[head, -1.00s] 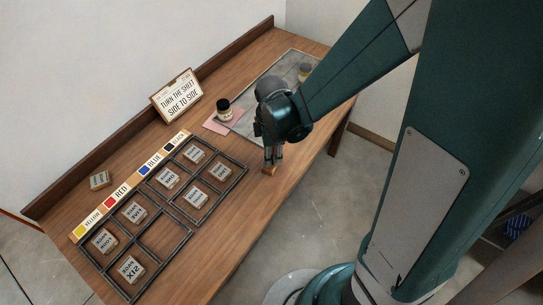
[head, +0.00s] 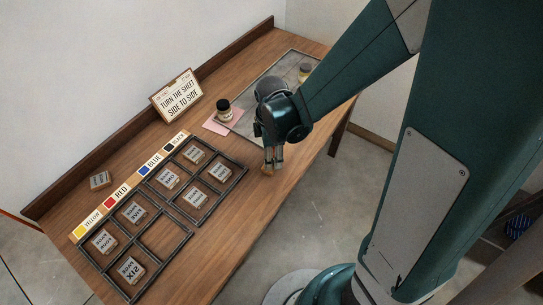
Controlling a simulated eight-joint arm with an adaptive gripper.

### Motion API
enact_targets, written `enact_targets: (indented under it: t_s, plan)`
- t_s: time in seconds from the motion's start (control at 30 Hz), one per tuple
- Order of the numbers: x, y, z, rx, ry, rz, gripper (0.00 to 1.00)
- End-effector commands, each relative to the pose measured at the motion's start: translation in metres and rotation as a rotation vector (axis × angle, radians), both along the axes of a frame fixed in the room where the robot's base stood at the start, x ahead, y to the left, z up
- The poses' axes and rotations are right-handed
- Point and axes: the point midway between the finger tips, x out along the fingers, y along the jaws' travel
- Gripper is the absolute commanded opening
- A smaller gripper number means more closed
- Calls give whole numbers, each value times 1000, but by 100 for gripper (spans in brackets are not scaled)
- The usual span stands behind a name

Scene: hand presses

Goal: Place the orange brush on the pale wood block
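My gripper (head: 273,161) points down over the front edge of the table, to the right of the black grid frame. A small tan-brown wooden piece (head: 266,171) shows right at its fingertips. I cannot tell whether the fingers hold it or are only close to it, nor whether it is the pale wood block. The fingers are too small to tell open from shut. I cannot make out an orange brush; my gripper and arm hide part of the table.
A black grid frame (head: 191,235) holds several lettered blocks. A colour-label strip (head: 131,187) runs behind it. A sign (head: 177,95) stands at the back. A dark-lidded jar (head: 224,110) is on a pink sheet (head: 213,125). Another jar (head: 305,71) is on a grey plate (head: 288,68).

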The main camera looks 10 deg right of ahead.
Motion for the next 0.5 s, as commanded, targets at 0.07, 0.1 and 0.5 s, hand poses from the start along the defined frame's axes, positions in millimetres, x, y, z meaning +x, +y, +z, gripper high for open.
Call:
enact_targets:
  t_s: [0.07, 0.1, 0.5]
  plan:
    - [0, 0, 4, 0, 0, 0, 34]
    - [0, 0, 7, 0, 0, 0, 34]
    - [0, 0, 47, 0, 0, 0, 34]
